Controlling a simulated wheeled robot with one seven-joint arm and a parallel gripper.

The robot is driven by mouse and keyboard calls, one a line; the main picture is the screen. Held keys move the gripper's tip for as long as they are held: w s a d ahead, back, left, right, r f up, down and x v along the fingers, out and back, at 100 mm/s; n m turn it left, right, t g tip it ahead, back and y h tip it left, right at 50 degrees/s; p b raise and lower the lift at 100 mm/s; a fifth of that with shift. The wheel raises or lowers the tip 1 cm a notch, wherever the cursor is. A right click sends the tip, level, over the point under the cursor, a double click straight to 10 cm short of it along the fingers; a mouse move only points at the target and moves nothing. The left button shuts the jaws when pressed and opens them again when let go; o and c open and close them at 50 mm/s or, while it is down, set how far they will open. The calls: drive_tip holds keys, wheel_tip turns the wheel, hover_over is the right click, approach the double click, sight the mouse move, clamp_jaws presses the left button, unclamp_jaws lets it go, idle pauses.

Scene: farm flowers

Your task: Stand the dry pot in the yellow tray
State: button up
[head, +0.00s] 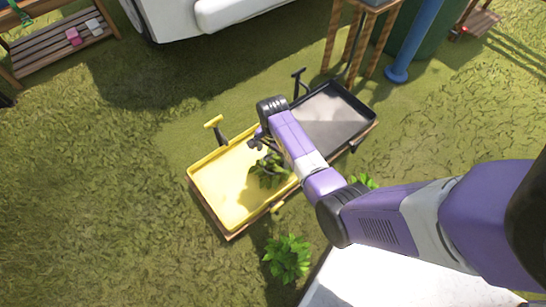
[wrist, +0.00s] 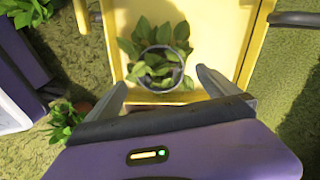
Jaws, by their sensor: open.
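The yellow tray (head: 215,190) lies on a low wooden base on the grass; its floor also fills the top of the wrist view (wrist: 210,20). A potted leafy plant (head: 268,172) is over the tray's right part. In the wrist view the pot (wrist: 181,57) shows a grey round rim with green leaves, upright, near the tray's edge. I cannot tell whether its base touches the tray floor, or whether its soil is dry. My gripper (wrist: 163,84) is open, with its fingertips on either side of the pot's near side. In the head view my arm partly hides the plant.
A dark tray (head: 335,115) adjoins the yellow one on the right. A yellow handle (head: 214,122) rises behind the yellow tray. Another leafy plant (head: 288,258) stands in front, near a white surface (head: 375,280). A wooden stool (head: 357,40) and blue post (head: 415,40) stand behind.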

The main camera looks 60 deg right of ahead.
wheel_tip(320, 180, up, 5)
drive_tip(key=shift+f+p, duration=0.1)
drive_tip(key=shift+p, duration=0.8)
drive_tip(key=s+a+f+n+t+h, duration=0.2)
drive_tip(key=s+a+f+n+t, duration=0.15)
drive_tip(key=s, duration=0.35)
drive_tip(key=s+a+r+n+t, duration=0.4)
drive_tip(key=s+a+r+n, duration=0.1)
drive_tip(key=s+a+n, duration=0.15)
drive_tip(key=s+a+r+n+t, duration=0.2)
drive_tip(key=s+a+r+n, duration=0.1)
drive_tip(key=r, duration=0.6)
drive_tip(key=s+a+r+n+t+y, duration=0.1)
drive_tip(key=s+a+r+n+t, duration=0.1)
drive_tip(key=r, duration=0.8)
drive_tip(key=s+a+r+n+t+y, duration=0.1)
drive_tip(key=s+a+r+n+t, duration=0.2)
drive_tip(key=r, duration=0.7)
drive_tip(key=s+a, duration=0.2)
drive_tip(key=s, duration=0.1)
drive_tip(key=shift+a+r+n, duration=0.15)
drive_tip(key=shift+a+n, duration=0.15)
drive_tip(key=shift+r, duration=0.1)
